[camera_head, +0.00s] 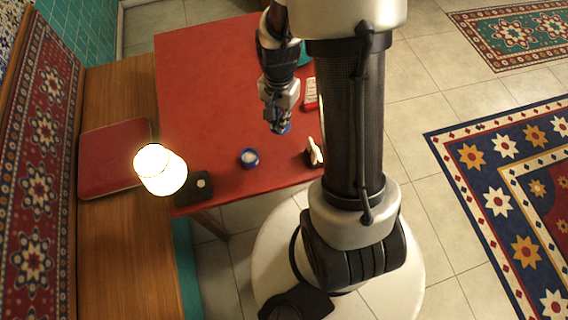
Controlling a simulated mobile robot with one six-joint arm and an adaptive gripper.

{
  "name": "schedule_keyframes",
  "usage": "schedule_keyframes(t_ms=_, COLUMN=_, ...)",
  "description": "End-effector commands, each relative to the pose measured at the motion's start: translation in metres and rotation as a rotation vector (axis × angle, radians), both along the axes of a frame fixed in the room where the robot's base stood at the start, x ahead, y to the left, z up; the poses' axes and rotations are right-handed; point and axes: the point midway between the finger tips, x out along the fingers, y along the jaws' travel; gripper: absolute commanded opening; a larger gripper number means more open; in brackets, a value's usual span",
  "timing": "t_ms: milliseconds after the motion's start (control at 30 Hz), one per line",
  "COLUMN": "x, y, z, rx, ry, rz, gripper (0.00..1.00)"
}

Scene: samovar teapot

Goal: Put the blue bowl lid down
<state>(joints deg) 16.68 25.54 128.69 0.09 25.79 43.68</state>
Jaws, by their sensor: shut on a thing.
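My gripper (280,122) points down over the red table (200,70), near its right side. A small blue piece, the blue bowl lid (286,128), shows at its fingertips, and the gripper is shut on it. The gripper hides part of the lid. A blue bowl (249,158) with something white in it stands on the table, to the left of and nearer than the gripper. The lid is apart from the bowl. I cannot tell how high the lid is above the table.
A lit lamp (160,170) and a dark square object (193,188) are at the table's near left corner. A white object (315,152) and a red-and-white box (311,94) are near the right edge. The table's left and far areas are clear. A red cushion (112,158) lies on the wooden bench.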

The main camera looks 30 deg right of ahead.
Motion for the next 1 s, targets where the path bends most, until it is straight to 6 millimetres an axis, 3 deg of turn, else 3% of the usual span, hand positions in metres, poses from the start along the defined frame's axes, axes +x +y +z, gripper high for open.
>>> schedule_keyframes(t_ms=167, x=-0.002, y=-0.005, z=-0.026, rx=0.002, ry=0.003, rz=-0.012, gripper=0.00)
schedule_keyframes(t_ms=600, x=-0.002, y=-0.004, z=-0.140, rx=0.001, ry=0.002, rz=-0.011, gripper=0.00)
schedule_keyframes(t_ms=1000, x=-0.001, y=-0.004, z=-0.179, rx=0.001, ry=0.000, rz=-0.010, gripper=0.00)
